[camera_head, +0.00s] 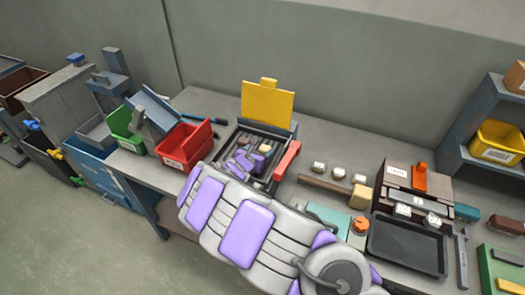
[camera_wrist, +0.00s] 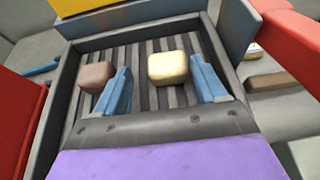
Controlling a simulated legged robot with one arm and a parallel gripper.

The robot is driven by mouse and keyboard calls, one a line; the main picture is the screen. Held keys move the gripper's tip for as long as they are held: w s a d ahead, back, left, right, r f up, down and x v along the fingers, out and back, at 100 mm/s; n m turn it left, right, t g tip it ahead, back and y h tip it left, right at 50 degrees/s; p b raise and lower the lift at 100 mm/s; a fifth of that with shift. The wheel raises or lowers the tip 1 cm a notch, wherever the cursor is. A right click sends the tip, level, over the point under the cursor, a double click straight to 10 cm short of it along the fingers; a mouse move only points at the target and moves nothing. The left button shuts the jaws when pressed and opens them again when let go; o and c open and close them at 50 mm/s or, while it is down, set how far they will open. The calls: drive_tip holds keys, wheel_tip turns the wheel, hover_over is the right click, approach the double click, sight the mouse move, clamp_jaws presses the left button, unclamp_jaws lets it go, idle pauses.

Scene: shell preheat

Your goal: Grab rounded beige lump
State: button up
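The rounded beige lump (camera_wrist: 168,67) rests on the dark ridged floor of an open box (camera_wrist: 66,84) in the wrist view. My gripper (camera_wrist: 160,76) has its two blue fingers spread apart. The lump shows between them, nearer the right finger and beyond the fingers or level with their tips; contact cannot be told. A rounded brownish-pink lump (camera_wrist: 96,76) lies to the left, by the outer side of the left finger.
The box has a raised yellow panel (camera_head: 267,102) at its back. A red bin (camera_head: 185,143) stands left and a red handle (camera_head: 287,160) right. Several small blocks, a brown bar (camera_head: 322,186) and a dark tray (camera_head: 408,246) lie further right on the bench.

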drive_tip(key=shift+d, duration=0.4)
drive_tip(key=c, duration=0.6)
drive_tip(key=shift+a, duration=0.1)
drive_tip(key=c, duration=0.4)
drive_tip(key=shift+a, duration=0.1)
drive_tip(key=shift+r, duration=0.1)
